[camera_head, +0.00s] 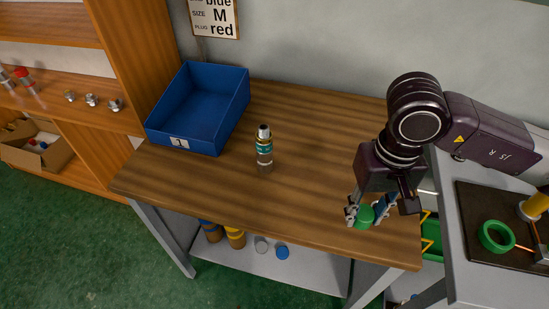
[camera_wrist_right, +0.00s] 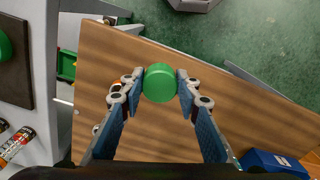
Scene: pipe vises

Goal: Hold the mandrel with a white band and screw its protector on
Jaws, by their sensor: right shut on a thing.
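My right gripper (camera_head: 370,212) is shut on a green round cap (camera_head: 364,217), over the right end of the wooden table. In the right wrist view the cap (camera_wrist_right: 160,83) sits between the two fingertips of this gripper (camera_wrist_right: 158,85). I cannot tell whether the cap touches the tabletop. A mandrel (camera_head: 264,150) stands upright near the middle of the table, with a grey body, a teal band and a dark, light-tipped top. It stands apart from the gripper. I cannot make out a clear white band on it. My left gripper is not in view.
A blue bin (camera_head: 168,133) labelled 1 stands at the table's back left. The wooden tabletop (camera_head: 200,185) is otherwise mostly clear. A grey bench with a green ring (camera_head: 495,237) is at the right. Shelves (camera_head: 50,95) stand at the left. Jars (camera_head: 235,237) sit below the table.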

